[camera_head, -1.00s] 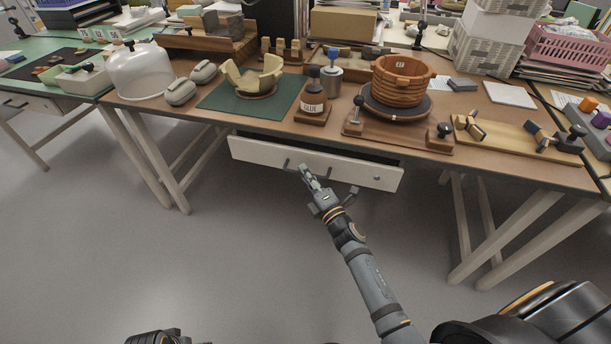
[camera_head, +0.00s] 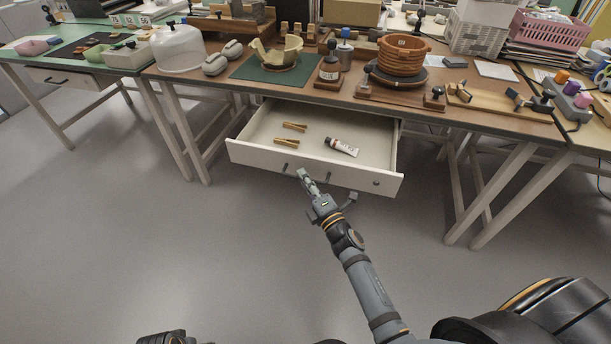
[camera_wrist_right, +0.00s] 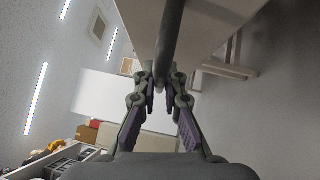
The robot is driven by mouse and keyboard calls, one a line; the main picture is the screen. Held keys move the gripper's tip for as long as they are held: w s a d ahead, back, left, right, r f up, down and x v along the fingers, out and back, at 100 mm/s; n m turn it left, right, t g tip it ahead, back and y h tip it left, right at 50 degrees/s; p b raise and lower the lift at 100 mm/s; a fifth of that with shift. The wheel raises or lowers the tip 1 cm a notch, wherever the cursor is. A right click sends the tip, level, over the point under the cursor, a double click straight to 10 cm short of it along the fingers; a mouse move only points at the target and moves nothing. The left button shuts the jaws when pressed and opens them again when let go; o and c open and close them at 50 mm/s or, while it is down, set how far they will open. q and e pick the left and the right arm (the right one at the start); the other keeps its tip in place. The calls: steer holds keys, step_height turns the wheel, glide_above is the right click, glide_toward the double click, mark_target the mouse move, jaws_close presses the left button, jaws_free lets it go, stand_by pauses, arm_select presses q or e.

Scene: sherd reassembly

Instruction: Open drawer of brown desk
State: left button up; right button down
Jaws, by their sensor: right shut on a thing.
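The brown desk (camera_head: 290,88) has a white drawer (camera_head: 240,152) standing well open below its top. Inside it lie two pale wooden clips (camera_head: 294,126) and a white tube (camera_head: 342,147) with a dark cap. My right gripper (camera_head: 303,174) is at the drawer front, shut on the dark bar handle. In the right wrist view the handle (camera_wrist_right: 170,40) runs between the two fingers (camera_wrist_right: 163,92). A dark part of my left arm's end (camera_head: 165,338) shows at the bottom edge; its fingers cannot be made out.
The grey floor (camera_head: 230,240) in front of the drawer is clear. Trestle legs stand either side.

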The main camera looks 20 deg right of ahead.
arm_select(q)
steer(key=shift+s+a+f, duration=0.2)
steer(key=shift+a, duration=0.05)
arm_select(e)
steer(key=shift+s+a, duration=0.3)
steer(key=shift+s, duration=0.2)
arm_select(q)
steer(key=shift+w+r, duration=0.1)
steer(key=shift+w, duration=0.05)
arm_select(e)
steer(key=c, duration=1.4)
jaws_free()
steer(key=shift+c, duration=0.2)
steer(key=shift+s+f, duration=0.1)
arm_select(q)
steer(key=shift+s, duration=0.2)
arm_select(e)
steer(key=v, duration=1.1)
steer(key=shift+s+d, duration=0.1)
steer(key=shift+s, duration=0.25)
